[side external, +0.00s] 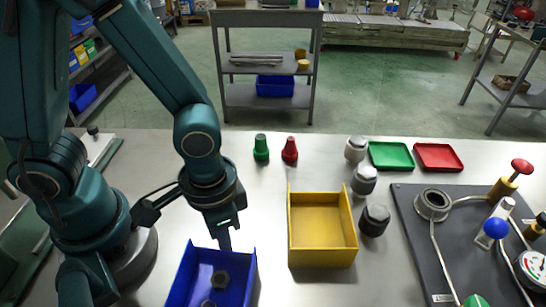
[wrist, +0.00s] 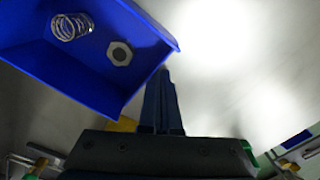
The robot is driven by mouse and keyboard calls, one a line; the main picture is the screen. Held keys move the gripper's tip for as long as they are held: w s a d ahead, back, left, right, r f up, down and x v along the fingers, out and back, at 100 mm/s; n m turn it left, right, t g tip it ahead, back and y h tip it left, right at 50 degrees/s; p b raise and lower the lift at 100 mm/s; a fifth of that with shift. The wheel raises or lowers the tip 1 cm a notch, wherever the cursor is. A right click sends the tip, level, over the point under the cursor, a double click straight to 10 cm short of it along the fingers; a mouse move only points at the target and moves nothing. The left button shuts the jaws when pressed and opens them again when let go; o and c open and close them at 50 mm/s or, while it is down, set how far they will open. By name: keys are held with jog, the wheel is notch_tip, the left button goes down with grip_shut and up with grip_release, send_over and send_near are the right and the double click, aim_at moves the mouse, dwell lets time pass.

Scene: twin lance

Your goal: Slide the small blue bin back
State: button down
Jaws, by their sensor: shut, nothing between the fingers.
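The small blue bin (side external: 250,276) stands on the grey bench at the bottom of the side view, cut off by the frame edge. It also shows at upper left in the wrist view (wrist: 85,88). A hex nut (side external: 220,279) and a coil spring (wrist: 70,26) lie in it. My gripper (side external: 226,246) is shut and empty, pointing down at the bin's far wall. In the wrist view its closed fingertips (wrist: 162,74) are close beside a bin corner. I cannot tell whether they touch it.
A yellow bin (side external: 321,258) stands just right of the blue bin. Dark-based grey knobs (side external: 374,218), a green tray (side external: 391,156), a red tray (side external: 438,157) and a dark fixture board (side external: 410,205) are farther right. The bench between is clear.

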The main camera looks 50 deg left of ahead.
jog(key=shift+d, duration=0.1)
jog(key=shift+s+d, duration=0.6)
jog(key=shift+s, duration=0.1)
jog(key=shift+w+a+r, duration=0.1)
jog(key=shift+w+a, duration=0.1)
jog(key=shift+w, duration=0.05)
notch_tip(320, 180, up, 9)
dwell(1.5)
